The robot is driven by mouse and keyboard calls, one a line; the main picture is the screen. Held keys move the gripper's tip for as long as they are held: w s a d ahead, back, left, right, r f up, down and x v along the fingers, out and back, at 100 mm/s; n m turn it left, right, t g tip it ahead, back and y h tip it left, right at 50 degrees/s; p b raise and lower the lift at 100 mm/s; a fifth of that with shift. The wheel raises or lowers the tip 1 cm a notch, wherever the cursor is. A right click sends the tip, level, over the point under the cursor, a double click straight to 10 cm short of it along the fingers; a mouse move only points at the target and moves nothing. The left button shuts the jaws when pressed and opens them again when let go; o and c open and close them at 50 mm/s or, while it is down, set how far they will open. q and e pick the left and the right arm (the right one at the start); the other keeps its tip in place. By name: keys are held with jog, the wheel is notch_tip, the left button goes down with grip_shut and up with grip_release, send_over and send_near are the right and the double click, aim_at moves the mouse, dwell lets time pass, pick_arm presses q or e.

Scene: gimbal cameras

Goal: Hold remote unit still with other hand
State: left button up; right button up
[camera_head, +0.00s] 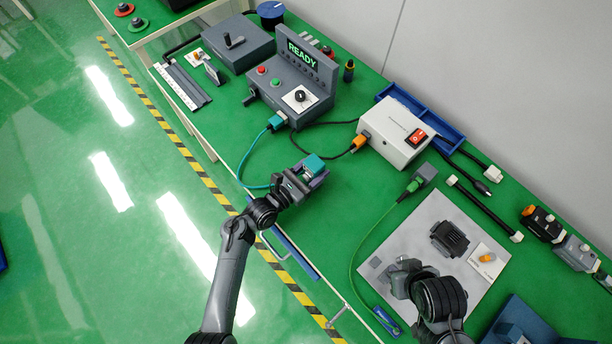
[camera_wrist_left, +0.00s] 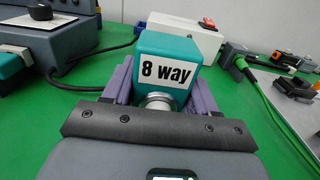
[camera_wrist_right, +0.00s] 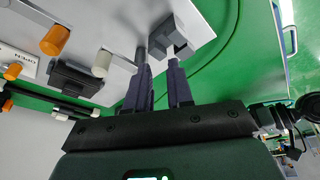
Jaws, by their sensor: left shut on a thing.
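My left gripper (camera_head: 304,178) is shut on a teal box (camera_head: 314,164) and holds it above the green bench. In the left wrist view the box (camera_wrist_left: 168,67) carries a white "8 way" label, with a silver round collar below it between the purple fingers. My right gripper (camera_head: 400,277) is low over the grey mat (camera_head: 398,240). In the right wrist view its dark fingers (camera_wrist_right: 160,70) stand a little apart, with a small grey block (camera_wrist_right: 178,36) at their tips. I cannot tell whether they grip it. Which thing is the remote unit is not clear.
A grey console (camera_head: 290,88) reads "READY", with a teal cable plug (camera_head: 276,122) at its front. A white box with a red switch (camera_head: 396,135) stands in front of a blue tray (camera_head: 440,121).

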jog(key=shift+a, duration=0.1)
grip_shut()
dwell(1.2)
